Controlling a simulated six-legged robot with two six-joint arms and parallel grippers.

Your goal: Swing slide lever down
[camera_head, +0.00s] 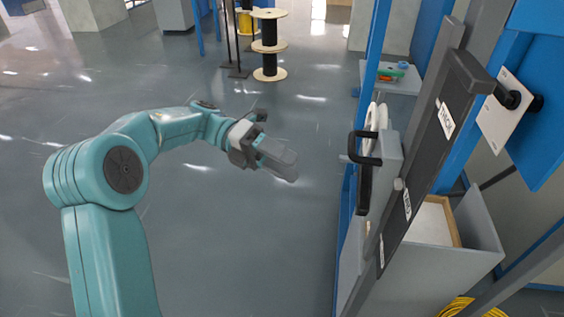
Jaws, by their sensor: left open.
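My left gripper (283,164) is open and empty in the air at the middle of the view, over the floor. It is to the left of the machine and apart from it. A black lever-like bar with a knob (508,98) shows at the upper right, in front of a white plate; I cannot tell for sure that it is the slide lever. A black handle (366,187) sticks out on the machine's left side, to the right of my gripper. My right gripper is not in view.
A grey bin (468,255) stands at the lower right behind the panel, with yellow cable (470,308) below it. Blue posts (372,80) bound the machine's left side. A cable spool stand (270,45) stands far back. The floor around my left arm is clear.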

